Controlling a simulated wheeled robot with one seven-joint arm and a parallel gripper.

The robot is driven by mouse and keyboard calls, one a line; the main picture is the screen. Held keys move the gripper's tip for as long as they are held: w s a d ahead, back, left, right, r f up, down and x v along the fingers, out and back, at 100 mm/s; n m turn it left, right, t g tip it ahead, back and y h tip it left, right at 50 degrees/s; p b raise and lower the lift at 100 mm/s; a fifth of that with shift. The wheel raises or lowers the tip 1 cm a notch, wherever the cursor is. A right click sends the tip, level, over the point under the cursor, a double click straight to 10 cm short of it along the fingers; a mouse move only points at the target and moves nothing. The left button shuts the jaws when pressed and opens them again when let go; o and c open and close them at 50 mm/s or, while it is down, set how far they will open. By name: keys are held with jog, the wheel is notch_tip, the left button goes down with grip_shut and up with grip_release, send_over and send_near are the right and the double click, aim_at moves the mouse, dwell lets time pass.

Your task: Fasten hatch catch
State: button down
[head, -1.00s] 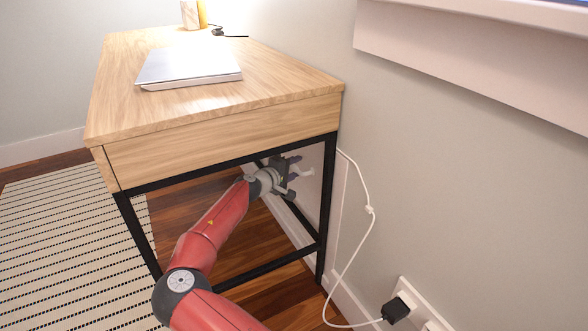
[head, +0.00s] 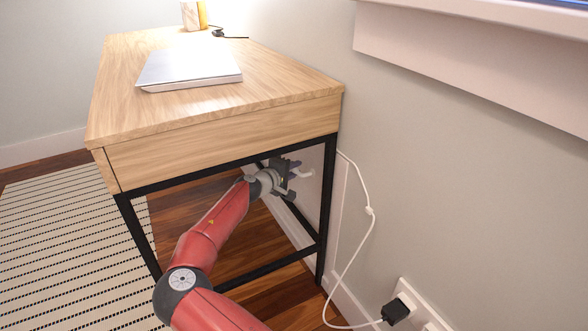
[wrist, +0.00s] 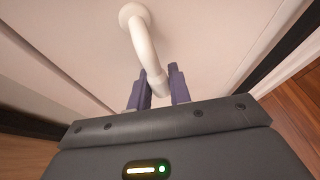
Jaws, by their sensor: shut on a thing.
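A white, bent hatch handle (wrist: 145,45) stands out from a pale hatch panel (wrist: 215,35) in the wrist view. Its round base is at the panel, and its free end comes down between my fingers. My gripper (wrist: 160,86) is shut on this end, with one dark finger on each side. In the head view my gripper (head: 287,176) is under the desk, against the wall side, and the handle (head: 305,174) shows just right of it. The panel's edges and any latch part behind it are mostly hidden by the desk.
The wooden desk (head: 220,135) with a black metal frame (head: 328,200) stands over and around my arm. A closed laptop (head: 190,67) lies on top. A white cable (head: 370,210) runs down the wall to a black plug (head: 397,309) right of the desk.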

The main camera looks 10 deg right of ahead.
jog(key=p, duration=0.1)
jog(key=n+g+p, duration=0.1)
jog(key=shift+s+d+f+n+p, duration=0.1)
jog(key=shift+f+n+p, duration=0.2)
jog(key=shift+s+f+n+g+p, duration=0.25)
jog(key=shift+f+n+g+p, duration=0.3)
jog(key=shift+n+g+p, duration=0.55)
jog(key=f+n+g+p, duration=0.1)
jog(key=s+f+n+g+p, duration=0.1)
jog(key=n+p, duration=0.1)
jog(key=shift+s+d, duration=0.3)
jog(key=shift+d, duration=0.05)
jog(key=shift+s+d+f+n+g+h+p, duration=0.25)
jog(key=shift+s+n+g+h+p, duration=0.2)
jog(key=shift+n+g, duration=0.35)
jog(key=shift+s+d+f+n+g+h, duration=0.1)
jog(key=shift+s+n+g+h, duration=0.1)
jog(key=shift+s+n+g, duration=0.35)
jog(key=shift+s+d+f+n+g+h, duration=0.15)
jog(key=shift+s+n+g, duration=0.2)
jog(key=shift+n, duration=0.3)
jog(key=shift+a, duration=0.1)
jog(key=c, duration=1.3)
grip_release()
